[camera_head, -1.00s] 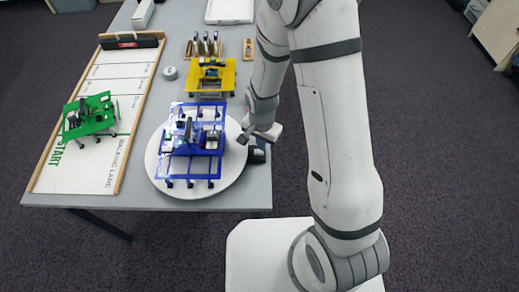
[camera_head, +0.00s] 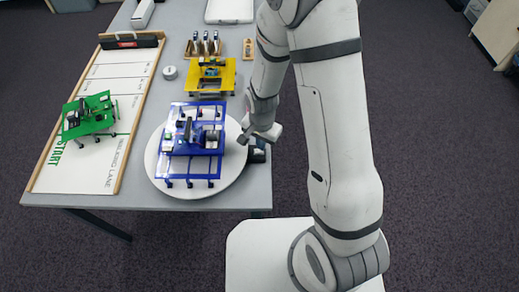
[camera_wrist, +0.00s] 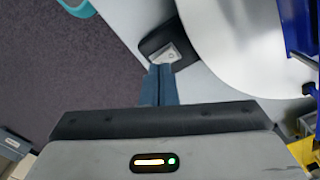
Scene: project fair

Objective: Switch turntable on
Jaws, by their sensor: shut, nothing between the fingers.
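The turntable (camera_head: 233,168) is a white disc at the front right of the grey table, with a blue legged model (camera_head: 190,145) standing on it. Its black switch box (camera_head: 257,153) sits at the disc's right edge. In the wrist view the box (camera_wrist: 150,43) carries a light grey rocker switch (camera_wrist: 172,52) with a small round mark. My gripper (camera_wrist: 160,68) is shut and empty, its fingertips right at the rocker's near edge in that view. I cannot tell whether they touch it. In the head view my gripper (camera_head: 244,138) partly covers the box.
A yellow model (camera_head: 211,80) stands behind the turntable. A green model (camera_head: 90,118) stands on the walking-lane board (camera_head: 75,178) at left. A small grey round object (camera_head: 169,72) and a rack (camera_head: 204,47) are farther back.

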